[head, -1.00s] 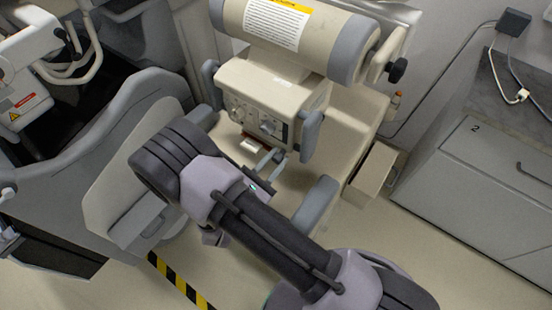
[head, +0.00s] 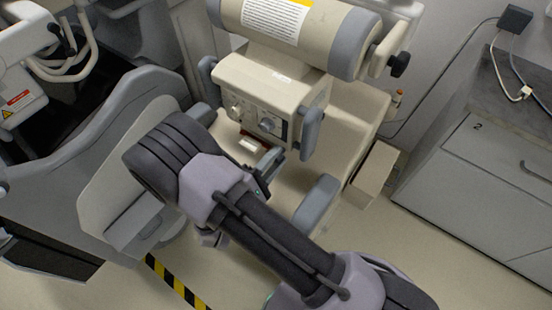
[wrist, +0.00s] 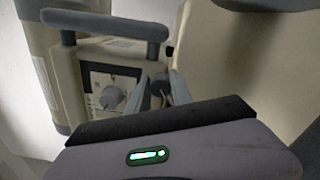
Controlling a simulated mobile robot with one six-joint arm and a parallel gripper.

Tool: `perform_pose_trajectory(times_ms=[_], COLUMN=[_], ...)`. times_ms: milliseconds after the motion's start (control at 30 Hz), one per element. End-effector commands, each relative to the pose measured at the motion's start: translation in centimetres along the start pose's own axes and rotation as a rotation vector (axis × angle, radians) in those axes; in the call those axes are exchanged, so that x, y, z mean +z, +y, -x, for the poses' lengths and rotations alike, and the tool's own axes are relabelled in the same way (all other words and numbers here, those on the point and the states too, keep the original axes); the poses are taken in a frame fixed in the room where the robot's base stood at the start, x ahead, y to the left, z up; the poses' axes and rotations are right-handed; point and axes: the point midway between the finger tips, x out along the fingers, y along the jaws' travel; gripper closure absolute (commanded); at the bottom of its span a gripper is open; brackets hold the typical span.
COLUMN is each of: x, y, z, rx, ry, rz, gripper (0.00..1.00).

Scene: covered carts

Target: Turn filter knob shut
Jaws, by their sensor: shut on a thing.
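A cream control box (head: 265,85) has a front panel with two round grey knobs, a left knob (head: 236,108) and a right knob (head: 267,125). I cannot tell which of them is the filter knob. In the wrist view one grey knob (wrist: 112,97) shows on the panel, just left of my fingers. My gripper (head: 271,158) is just below the panel in the head view. In the wrist view my gripper (wrist: 160,92) has its fingers around a small grey part (wrist: 158,84), which they mostly hide. What this part is cannot be made out.
A grey bar handle (head: 312,130) stands beside the box on the right, and a large cylinder (head: 295,35) sits above it. A grey curved panel (head: 120,130) is at the left.

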Motion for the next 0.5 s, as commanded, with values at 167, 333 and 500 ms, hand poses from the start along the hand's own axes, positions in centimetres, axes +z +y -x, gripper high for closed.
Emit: perform_pose_trajectory(times_ms=[167, 333, 500], x=[-0.05, -0.04, -0.02], y=[-0.12, -0.11, -0.1], z=[0.01, 0.01, 0.01], rx=[-0.001, -0.001, -0.001], ry=[0.001, 0.001, 0.001], rz=[-0.077, -0.123, -0.141], gripper=[1.0, 1.0, 1.0])
